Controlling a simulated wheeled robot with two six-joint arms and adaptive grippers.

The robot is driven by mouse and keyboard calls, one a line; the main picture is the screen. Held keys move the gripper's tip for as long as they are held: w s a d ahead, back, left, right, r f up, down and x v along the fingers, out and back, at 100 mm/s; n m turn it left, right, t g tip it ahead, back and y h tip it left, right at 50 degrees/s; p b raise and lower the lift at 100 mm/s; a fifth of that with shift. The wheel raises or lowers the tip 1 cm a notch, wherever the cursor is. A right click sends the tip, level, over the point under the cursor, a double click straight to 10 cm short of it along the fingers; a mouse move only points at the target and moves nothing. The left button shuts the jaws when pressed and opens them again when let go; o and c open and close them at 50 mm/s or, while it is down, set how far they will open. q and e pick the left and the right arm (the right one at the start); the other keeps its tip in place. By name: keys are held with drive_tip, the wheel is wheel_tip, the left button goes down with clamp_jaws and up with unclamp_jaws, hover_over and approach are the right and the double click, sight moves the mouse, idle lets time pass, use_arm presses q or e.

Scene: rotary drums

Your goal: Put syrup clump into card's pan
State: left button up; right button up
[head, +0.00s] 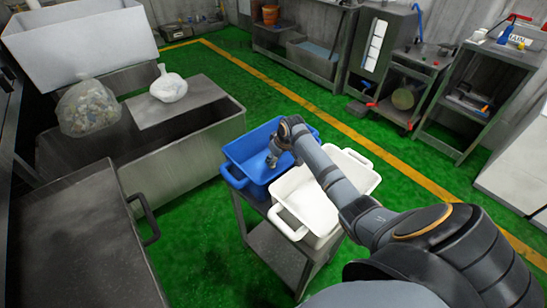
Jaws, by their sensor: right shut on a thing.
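My right arm reaches in from the lower right, and my right gripper (276,156) is low over the blue pan (238,158). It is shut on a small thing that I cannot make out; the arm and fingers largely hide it. I cannot tell whether this is the syrup clump, or whether it touches the pan's floor. A white pan (312,205) stands beside the blue one, in front and to the right, and looks empty. I cannot make out a card. My left gripper is out of view.
Both pans stand on a grey cart (275,250). At left are a metal trough (190,150), a board (205,92) bearing a white bag (169,84), a clear bag of bits (88,108) and a dark tray (85,240). Shelves line the back. Green floor is open behind the cart.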

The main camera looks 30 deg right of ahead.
drive_tip(key=shift+s+a+f, duration=0.1)
drive_tip(key=shift+s+f, duration=0.05)
drive_tip(key=shift+f, duration=0.25)
drive_tip(key=o, duration=0.8)
drive_tip(key=shift+s+f, duration=0.1)
drive_tip(key=shift+f, duration=0.1)
drive_tip(key=shift+a, duration=0.1)
drive_tip(key=shift+r, duration=0.45)
drive_tip(key=v, duration=0.8)
drive_tip(key=p+v, duration=0.1)
drive_tip(key=v, duration=0.3)
drive_tip(key=shift+w+r, duration=0.3)
drive_tip(key=shift+r, duration=0.15)
drive_tip(key=shift+d, duration=0.25)
